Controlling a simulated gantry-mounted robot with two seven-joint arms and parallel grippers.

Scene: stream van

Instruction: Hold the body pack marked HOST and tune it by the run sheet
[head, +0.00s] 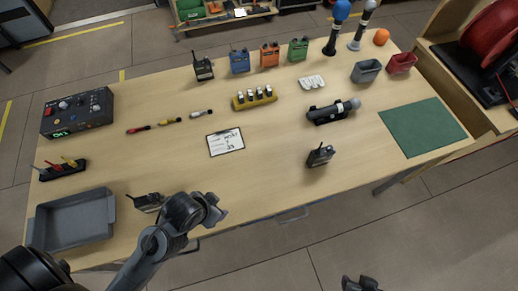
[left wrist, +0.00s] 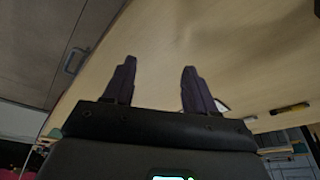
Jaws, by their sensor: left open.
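Several body packs stand on the table: a black one (head: 203,70) at the back left, then blue (head: 240,62), orange (head: 270,56) and green (head: 298,49). Another black pack (head: 320,156) stands front right of centre. A dark pack (head: 147,202) is near the front edge, beside my left arm. No HOST marking is readable. The run sheet, a clipboard (head: 226,142), lies mid-table; its writing is too small to read. My left gripper (head: 216,207) is above the front edge, right of the dark pack. Its fingers (left wrist: 158,84) are apart and empty. My right gripper (head: 360,284) is partly cut off at the bottom.
A control box (head: 77,113) and grey tray (head: 75,220) are at the left. A yellow battery holder (head: 254,98), a microphone in a black cradle (head: 333,112), grey (head: 366,71) and red (head: 402,63) bins and a green mat (head: 422,128) are elsewhere. The front middle is clear.

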